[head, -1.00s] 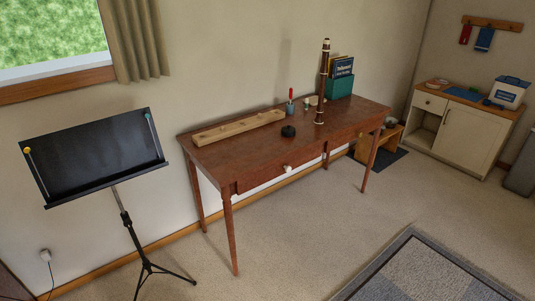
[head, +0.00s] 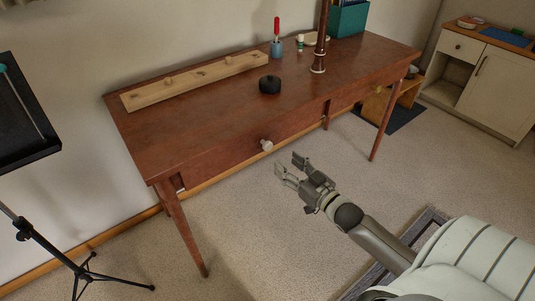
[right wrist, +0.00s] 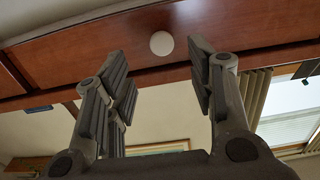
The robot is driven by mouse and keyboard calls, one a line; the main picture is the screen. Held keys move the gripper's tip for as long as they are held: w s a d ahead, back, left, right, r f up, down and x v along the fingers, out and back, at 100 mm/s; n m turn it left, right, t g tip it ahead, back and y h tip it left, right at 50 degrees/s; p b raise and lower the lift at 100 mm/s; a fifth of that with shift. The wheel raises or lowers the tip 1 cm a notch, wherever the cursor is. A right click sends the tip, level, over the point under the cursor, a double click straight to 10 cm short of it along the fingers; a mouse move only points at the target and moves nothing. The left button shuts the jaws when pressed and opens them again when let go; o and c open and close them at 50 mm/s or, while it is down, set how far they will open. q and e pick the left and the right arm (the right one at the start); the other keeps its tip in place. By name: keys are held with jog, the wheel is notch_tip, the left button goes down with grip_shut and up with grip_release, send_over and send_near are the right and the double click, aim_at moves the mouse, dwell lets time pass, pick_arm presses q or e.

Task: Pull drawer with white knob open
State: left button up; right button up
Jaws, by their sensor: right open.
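The drawer with the white knob is the front (head: 230,158) of a reddish-brown wooden table; it looks shut. The round white knob (head: 266,145) sticks out from this front. In the right wrist view the knob (right wrist: 162,43) shows ahead, between and beyond the two fingers. My right gripper (head: 289,167) is open and empty, just in front of the knob and a little below and right of it in the head view, apart from it. The fingers (right wrist: 160,80) are spread in the right wrist view. My left gripper is not in view.
On the tabletop (head: 200,125) are a long wooden board (head: 195,80), a black round object (head: 270,84), a blue cup (head: 277,48) with a red-handled tool and a dark upright woodwind (head: 319,50). A music stand (head: 25,225) stands at left. Carpet before the table is clear.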

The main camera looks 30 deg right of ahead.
aim_at(269, 148)
jog(key=w, duration=0.2)
jog(key=w+b, duration=0.1)
jog(key=w, duration=0.5)
jog(key=shift+w+a+r, duration=0.15)
jog(key=shift+w+a, duration=0.1)
jog(key=shift+a, duration=0.15)
pick_arm(q)
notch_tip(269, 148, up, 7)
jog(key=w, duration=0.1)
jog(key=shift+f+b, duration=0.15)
jog(key=shift+b, duration=0.25)
pick_arm(e)
jog(key=shift+w, duration=0.9)
jog(key=shift+c, duration=0.3)
grip_shut()
